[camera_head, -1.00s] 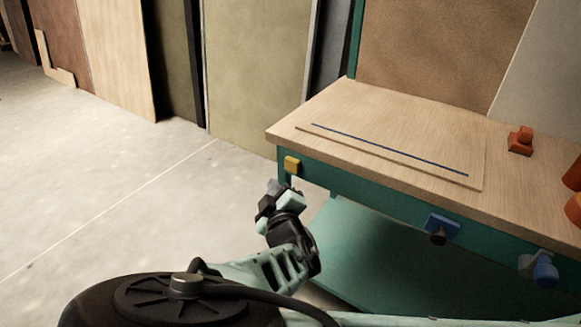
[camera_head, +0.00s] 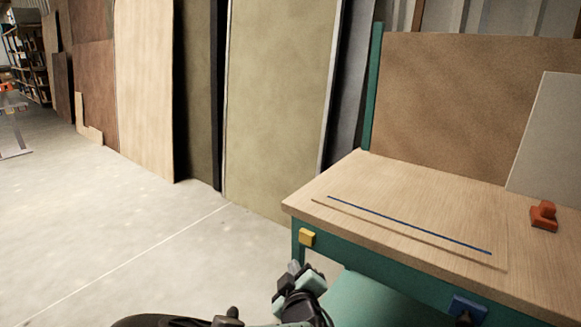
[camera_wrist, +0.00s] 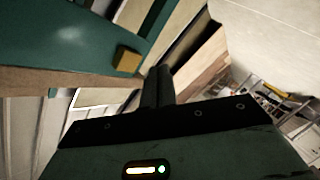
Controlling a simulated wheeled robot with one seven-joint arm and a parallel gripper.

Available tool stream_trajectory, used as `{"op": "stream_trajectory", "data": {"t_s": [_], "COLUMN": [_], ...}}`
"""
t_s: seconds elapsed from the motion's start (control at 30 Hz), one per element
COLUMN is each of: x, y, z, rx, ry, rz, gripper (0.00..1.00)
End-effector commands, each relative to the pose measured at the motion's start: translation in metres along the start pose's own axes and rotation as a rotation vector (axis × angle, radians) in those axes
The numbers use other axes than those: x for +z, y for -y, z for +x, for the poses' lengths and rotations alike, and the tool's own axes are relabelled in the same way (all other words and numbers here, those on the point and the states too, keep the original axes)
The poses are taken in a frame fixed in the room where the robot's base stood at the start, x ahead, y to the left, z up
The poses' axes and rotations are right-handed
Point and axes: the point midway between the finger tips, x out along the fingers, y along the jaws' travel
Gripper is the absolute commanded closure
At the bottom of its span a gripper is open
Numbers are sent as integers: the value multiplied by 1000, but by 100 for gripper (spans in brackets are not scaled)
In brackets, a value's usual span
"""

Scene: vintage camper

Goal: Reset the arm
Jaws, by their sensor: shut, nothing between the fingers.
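My gripper (camera_head: 294,270) shows at the bottom of the head view, in front of and below the near left corner of a workbench. It is shut and empty. In the wrist view the closed fingers (camera_wrist: 158,85) stand together at the middle, with nothing between them. A yellow block (camera_wrist: 126,59) on the bench's green frame shows just left of the fingertips there. The same yellow block (camera_head: 306,237) is above the gripper in the head view. My arm's upper links are mostly cut off by the bottom edge.
The workbench (camera_head: 400,190) has a wooden top with a thin board and a blue strip (camera_head: 410,225). An orange-red object (camera_head: 543,215) lies at its right. Tall panels (camera_head: 275,100) lean along the back wall. The concrete floor at left (camera_head: 110,220) is open.

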Motion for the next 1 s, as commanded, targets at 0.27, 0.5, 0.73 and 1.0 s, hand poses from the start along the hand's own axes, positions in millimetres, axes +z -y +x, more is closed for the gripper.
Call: {"op": "stream_trajectory", "data": {"t_s": [0.27, 0.5, 0.73, 1.0], "x": [55, 28, -5, -2], "y": [15, 5, -45, -102], "z": [-50, -131, -214, -281], "rx": [-320, -641, -875, -940], "ry": [518, 785, 898, 964], "rz": [301, 463, 451, 314], "gripper": [100, 100, 100, 100]}}
